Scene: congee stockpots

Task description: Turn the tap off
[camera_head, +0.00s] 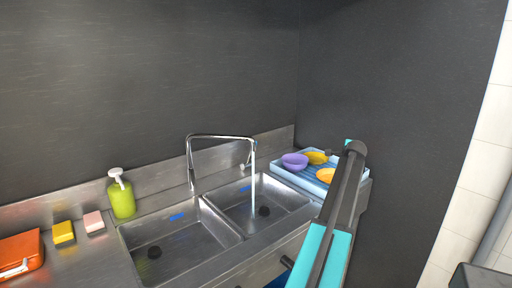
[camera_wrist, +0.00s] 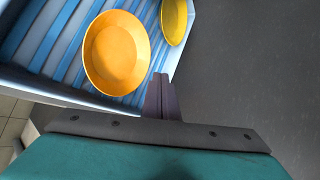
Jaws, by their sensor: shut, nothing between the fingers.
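The chrome tap (camera_head: 220,136) stands behind the double sink, its spout reaching over the right basin. A stream of water (camera_head: 253,190) runs from the spout into that basin. A small lever (camera_head: 247,164) shows behind the spout, partly unclear. My gripper is shut and empty; its fingers (camera_wrist: 161,92) show in the wrist view beside the blue drying tray. In the head view my arm reaches up to the right of the sink, and the gripper is apart from the tap. The tap is not in the wrist view.
The blue tray (camera_wrist: 40,68) holds an orange bowl (camera_wrist: 116,53), a yellow bowl (camera_wrist: 174,20) and a purple bowl (camera_head: 294,161). A green soap bottle (camera_head: 122,198), sponges (camera_head: 63,232) and an orange box (camera_head: 20,252) stand left of the sink. Dark walls close the back and right.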

